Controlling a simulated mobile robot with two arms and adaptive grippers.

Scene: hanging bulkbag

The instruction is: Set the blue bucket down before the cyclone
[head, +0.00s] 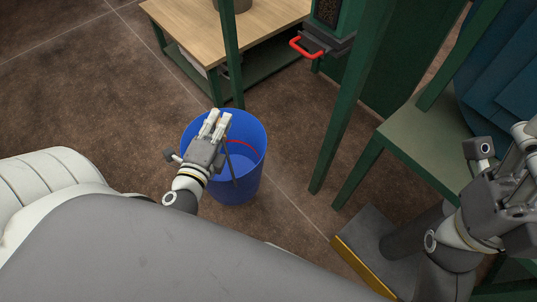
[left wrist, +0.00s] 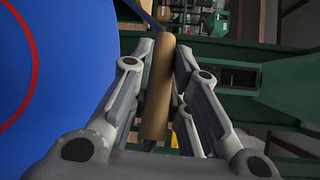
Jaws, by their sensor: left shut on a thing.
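The blue bucket (head: 245,183) is upright and looks empty, with a red line inside. Its blue side with a red curve fills the left of the left wrist view (left wrist: 75,70). My left gripper (head: 217,120) is over the bucket's opening. In the left wrist view its fingers (left wrist: 158,85) are closed around the bucket's tan handle grip (left wrist: 157,100). I cannot tell whether the bucket touches the floor. The green unit with a dark window and red handle (head: 328,35) stands behind it; I cannot tell whether this is the cyclone. My right gripper (head: 515,150) is partly cut off at the right edge.
A wooden-topped bench (head: 235,40) with green legs stands behind the bucket. Green posts (head: 350,105) and a green table (head: 415,135) are to the right. A grey platform with a yellow edge (head: 358,262) lies at lower right. Brown tiled floor (head: 90,100) is clear at left.

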